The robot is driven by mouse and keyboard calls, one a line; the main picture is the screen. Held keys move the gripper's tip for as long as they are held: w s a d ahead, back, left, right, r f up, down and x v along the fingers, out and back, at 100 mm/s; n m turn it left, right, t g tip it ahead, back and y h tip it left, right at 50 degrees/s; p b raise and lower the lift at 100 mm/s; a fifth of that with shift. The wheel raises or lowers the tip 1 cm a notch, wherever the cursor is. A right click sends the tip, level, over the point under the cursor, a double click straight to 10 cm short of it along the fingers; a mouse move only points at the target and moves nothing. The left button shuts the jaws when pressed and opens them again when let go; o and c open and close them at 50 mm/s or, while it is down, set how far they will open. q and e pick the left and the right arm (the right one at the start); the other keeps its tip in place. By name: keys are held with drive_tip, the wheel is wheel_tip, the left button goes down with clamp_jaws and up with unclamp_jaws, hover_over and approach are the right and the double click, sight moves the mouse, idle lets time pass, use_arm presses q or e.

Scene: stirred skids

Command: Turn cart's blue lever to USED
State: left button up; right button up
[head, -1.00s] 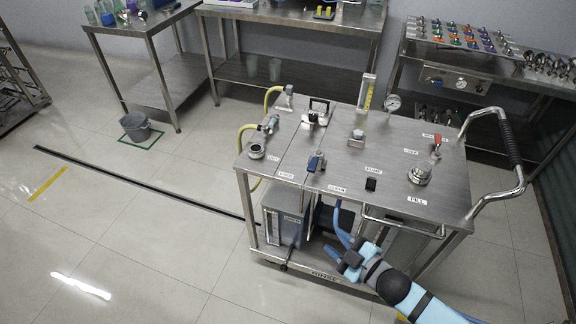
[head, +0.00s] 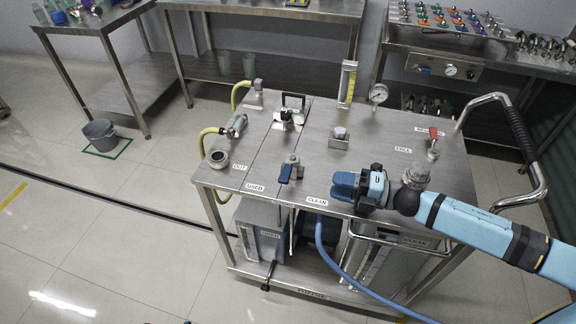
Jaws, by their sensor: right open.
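The steel cart (head: 300,155) stands in the middle of the head view. Its blue lever (head: 286,173) sits near the front edge of the top, on a small metal valve, with its handle toward the front. The USED label (head: 256,187) is to the lever's left and the CLEAN label (head: 317,201) to its right. My right gripper (head: 343,186) is open and empty over the cart's front edge, to the right of the lever and apart from it, its fingers pointing left. It hides the PUMP area. My left gripper is not in view.
A red lever (head: 433,134), a pressure gauge (head: 378,94), a clear yellow-scaled flow tube (head: 347,82) and a black-handled fitting (head: 288,112) stand on the cart top. A yellow hose (head: 203,140) hangs at its left. A blue hose (head: 345,270) runs below.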

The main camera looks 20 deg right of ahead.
sight(285, 173)
drive_tip(key=x, duration=1.3)
drive_tip(key=shift+a+p, duration=0.35)
drive_tip(key=shift+p, duration=0.05)
clamp_jaws()
